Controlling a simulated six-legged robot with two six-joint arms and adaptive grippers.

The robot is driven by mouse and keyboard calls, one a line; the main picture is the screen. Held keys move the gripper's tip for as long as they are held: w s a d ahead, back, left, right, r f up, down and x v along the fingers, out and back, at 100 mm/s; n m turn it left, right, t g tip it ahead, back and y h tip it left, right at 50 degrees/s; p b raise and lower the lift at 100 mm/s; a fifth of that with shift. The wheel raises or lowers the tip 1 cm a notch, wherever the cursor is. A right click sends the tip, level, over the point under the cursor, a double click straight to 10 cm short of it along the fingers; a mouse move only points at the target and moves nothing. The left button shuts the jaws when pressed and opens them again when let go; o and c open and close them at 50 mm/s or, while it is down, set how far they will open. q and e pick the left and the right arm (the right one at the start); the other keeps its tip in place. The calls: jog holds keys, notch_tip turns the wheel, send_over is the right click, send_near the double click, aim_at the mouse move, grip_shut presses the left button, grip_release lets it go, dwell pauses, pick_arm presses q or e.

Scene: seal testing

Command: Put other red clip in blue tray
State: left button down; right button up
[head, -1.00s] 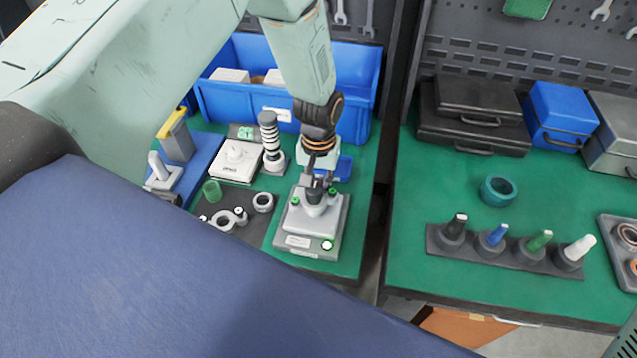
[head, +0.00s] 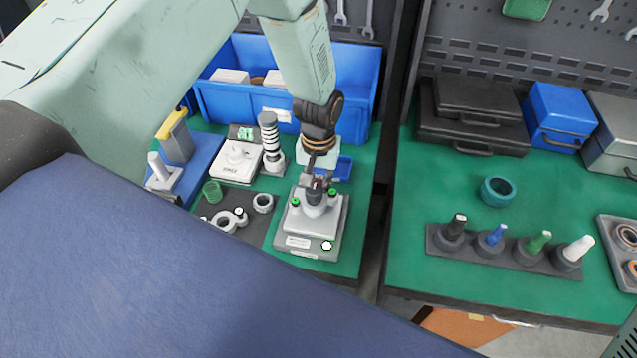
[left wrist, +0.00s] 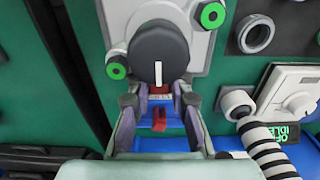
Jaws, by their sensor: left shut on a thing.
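My left gripper (head: 318,181) is at the dark knob of the grey test fixture (head: 300,225). In the left wrist view, my left gripper (left wrist: 158,92) is shut on a small red clip (left wrist: 159,88), which sits between the fingertips against the dark round knob (left wrist: 157,52). Another red clip (left wrist: 159,118) shows between the fingers, lower in that view, over the blue tray (left wrist: 150,144). The small blue tray (head: 345,168) is just behind the fixture in the head view, partly hidden by my wrist. My right gripper is not in view.
A white meter (head: 236,160) and a striped column (head: 271,142) stand left of the fixture. Rings lie on a dark mat (head: 258,222). A large blue bin (head: 362,85) stands behind. A gap separates this bench from the right one, which holds a row of bottles (head: 515,250).

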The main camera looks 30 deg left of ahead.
aim_at(319, 182)
pick_arm(q)
jog(key=shift+w+r+p, duration=0.1)
jog(key=shift+r+p, duration=0.35)
jog(key=shift+r, duration=0.2)
jog(key=shift+r+p, duration=0.35)
jog(key=shift+r+p, duration=0.35)
jog(key=shift+r, duration=0.1)
jog(key=shift+r+p, duration=1.95)
jog(key=shift+r, duration=1.65)
jog(key=shift+s+f, duration=0.15)
jog(key=shift+s, duration=0.05)
